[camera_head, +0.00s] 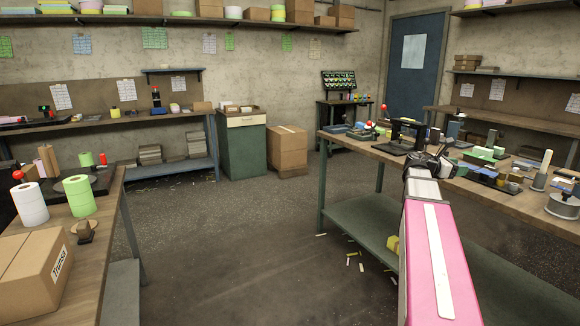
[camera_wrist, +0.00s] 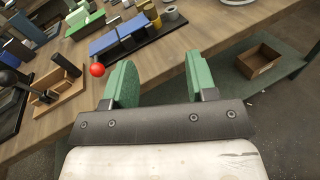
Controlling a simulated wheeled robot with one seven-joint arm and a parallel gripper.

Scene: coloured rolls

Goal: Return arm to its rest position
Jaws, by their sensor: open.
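My arm (camera_head: 436,262), pink with a white stripe, reaches forward from the bottom right of the head view toward the right-hand workbench (camera_head: 470,178). Its dark far end is at the bench's near edge, and the fingers cannot be made out there. In the wrist view my gripper (camera_wrist: 159,68) shows two green fingers spread wide apart with nothing between them. A red ball knob (camera_wrist: 97,70) is left of the fingers.
White and green rolls (camera_head: 78,195) stand on the left bench with a cardboard box (camera_head: 32,275). Tools and blocks crowd the right bench. An open brown box (camera_wrist: 258,60) sits on the green lower shelf. The floor (camera_head: 250,240) between the benches is mostly clear.

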